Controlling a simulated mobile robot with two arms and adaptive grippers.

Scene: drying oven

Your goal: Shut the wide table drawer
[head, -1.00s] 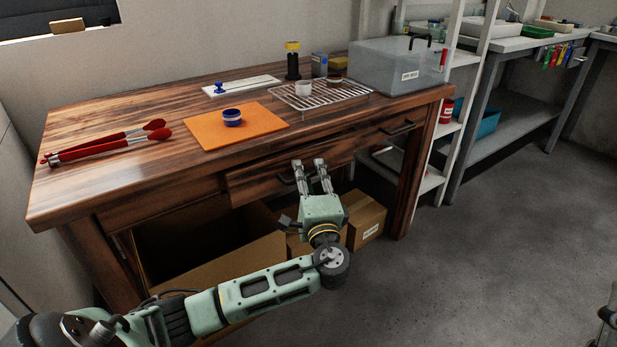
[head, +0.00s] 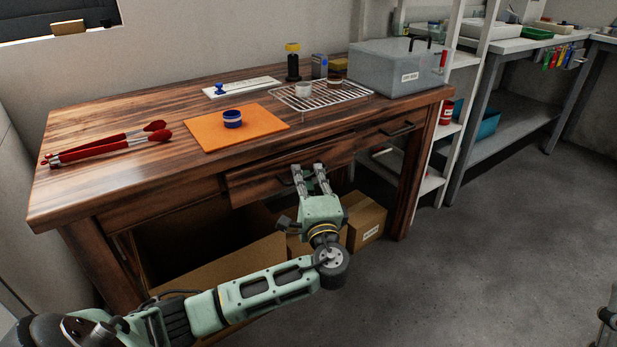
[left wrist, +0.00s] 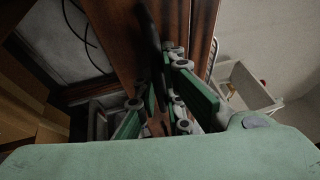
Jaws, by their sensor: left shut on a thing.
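The wide table drawer (head: 250,185) is under the front edge of the wooden table (head: 110,185). Its front stands a little forward of the panels beside it, so it is partly open. My left gripper (head: 307,170) is at the drawer front, with its fingers shut on the dark drawer handle (head: 285,181). The fingers hide part of the handle in the head view. In the left wrist view the dark handle (left wrist: 150,35) runs to between the green fingers of my left gripper (left wrist: 160,95).
Cardboard boxes (head: 366,222) stand under the table. A narrower drawer handle (head: 397,130) is at right.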

